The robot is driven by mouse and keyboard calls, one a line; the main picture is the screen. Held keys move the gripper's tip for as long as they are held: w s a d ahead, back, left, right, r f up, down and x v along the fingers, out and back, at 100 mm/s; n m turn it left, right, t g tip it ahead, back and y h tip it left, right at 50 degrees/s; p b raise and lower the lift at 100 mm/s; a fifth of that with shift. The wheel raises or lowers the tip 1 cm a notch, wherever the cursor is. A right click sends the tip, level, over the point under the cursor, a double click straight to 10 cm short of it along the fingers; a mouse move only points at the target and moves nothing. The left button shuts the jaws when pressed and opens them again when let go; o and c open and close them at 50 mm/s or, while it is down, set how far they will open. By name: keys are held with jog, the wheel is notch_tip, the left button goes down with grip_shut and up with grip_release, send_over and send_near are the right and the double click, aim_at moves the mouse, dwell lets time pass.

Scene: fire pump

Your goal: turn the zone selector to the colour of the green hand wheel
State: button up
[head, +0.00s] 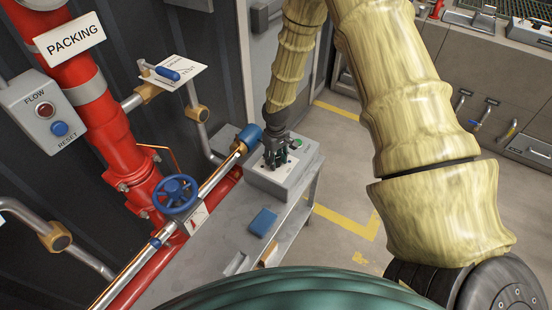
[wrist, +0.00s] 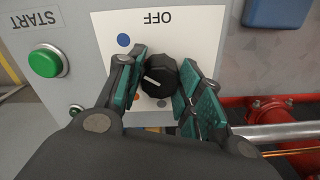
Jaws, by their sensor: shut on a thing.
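The zone selector is a black ribbed knob (wrist: 160,76) on a white plate (wrist: 205,35) marked OFF, upside down in the wrist view. Its white pointer line points left, slightly upward, in that view. A blue dot (wrist: 123,40) lies up and left of the knob; an orange dot (wrist: 135,97) and a grey dot lie below, partly hidden by the fingers. My gripper (wrist: 158,88) is shut on the knob, a teal-padded finger on each side. In the head view my gripper (head: 275,155) is at the grey control box (head: 280,180). The hand wheel (head: 175,195) looks blue, not green.
A green START button (wrist: 44,62) is left of the plate in the wrist view. A blue block (head: 262,222) lies on the grey bench. Red and silver pipes run left of the box, with a small blue handle (head: 168,74) above. Open floor lies right of the bench.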

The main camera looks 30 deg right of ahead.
aim_at(276, 159)
jog(key=n, duration=0.6)
jog(key=shift+n, duration=0.3)
dwell(0.5)
jog(key=o, duration=1)
jog(key=shift+o, duration=0.2)
jog(key=shift+r, duration=0.1)
notch_tip(276, 159, up, 12)
